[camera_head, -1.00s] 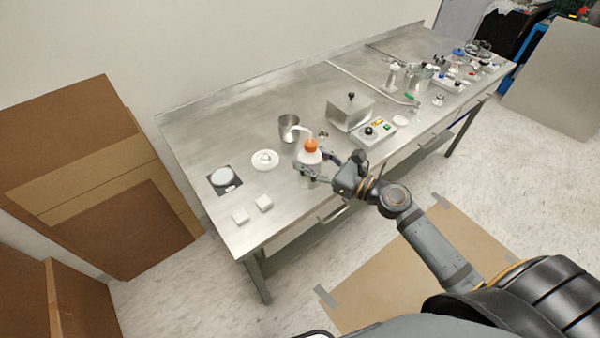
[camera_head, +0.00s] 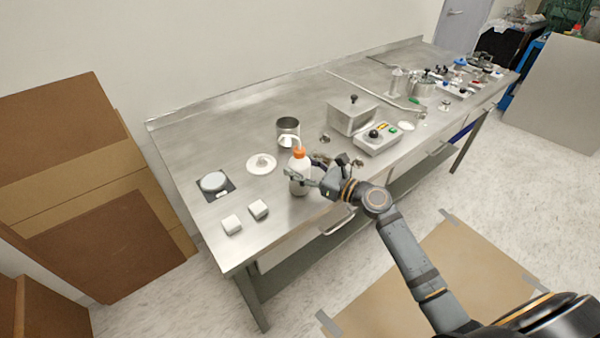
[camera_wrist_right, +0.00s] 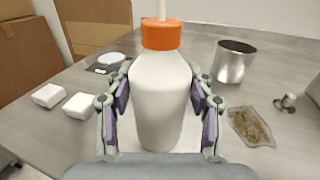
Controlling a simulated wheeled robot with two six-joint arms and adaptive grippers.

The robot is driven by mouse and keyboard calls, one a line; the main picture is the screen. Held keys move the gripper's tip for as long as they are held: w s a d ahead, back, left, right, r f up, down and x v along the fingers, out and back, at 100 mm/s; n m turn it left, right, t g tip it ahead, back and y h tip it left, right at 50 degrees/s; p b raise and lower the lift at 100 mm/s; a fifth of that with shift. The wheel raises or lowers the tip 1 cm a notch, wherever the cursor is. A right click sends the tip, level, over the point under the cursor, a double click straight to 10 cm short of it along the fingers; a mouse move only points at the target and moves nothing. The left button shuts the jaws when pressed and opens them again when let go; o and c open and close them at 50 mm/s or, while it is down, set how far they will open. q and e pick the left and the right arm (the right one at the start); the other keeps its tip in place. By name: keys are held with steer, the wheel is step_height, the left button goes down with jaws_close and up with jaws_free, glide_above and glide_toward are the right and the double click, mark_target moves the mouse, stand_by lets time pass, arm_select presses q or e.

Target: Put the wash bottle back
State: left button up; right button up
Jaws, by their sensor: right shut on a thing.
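The wash bottle (camera_head: 300,172) is white with an orange cap and a bent white spout. It stands upright at the near side of the steel table (camera_head: 225,240). My right gripper (camera_head: 308,176) is shut on its body. In the right wrist view the bottle (camera_wrist_right: 160,98) fills the middle, with the fingers of my right gripper (camera_wrist_right: 160,112) on both sides of it. I cannot tell whether its base touches the table. My left gripper is not in view.
A steel beaker (camera_head: 288,130) stands behind the bottle. A white round dish (camera_head: 261,164), a small scale (camera_head: 214,182) and two white blocks (camera_head: 258,210) lie to the left. A steel box (camera_head: 351,115) and a control box (camera_head: 377,138) stand to the right.

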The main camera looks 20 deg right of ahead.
steer(key=shift+s, duration=0.1)
steer(key=shift+c, duration=0.2)
steer(key=o, duration=0.8)
steer(key=shift+d+r, duration=0.1)
steer(key=v, duration=0.2)
steer(key=b+v, duration=0.1)
steer(key=v, duration=0.1)
steer(key=b+v, duration=0.1)
steer(key=v, duration=0.2)
steer(key=shift+s+f, duration=0.15)
steer(key=shift+f, duration=0.1)
steer(key=p+v, duration=0.1)
steer(key=p, duration=0.1)
steer(key=p+v, duration=0.2)
steer(key=p, duration=0.1)
steer(key=p+v, duration=0.1)
steer(key=p, duration=0.2)
steer(key=shift+s+d+r, duration=0.2)
steer(key=shift+s+r, duration=0.05)
steer(key=shift+r, duration=0.05)
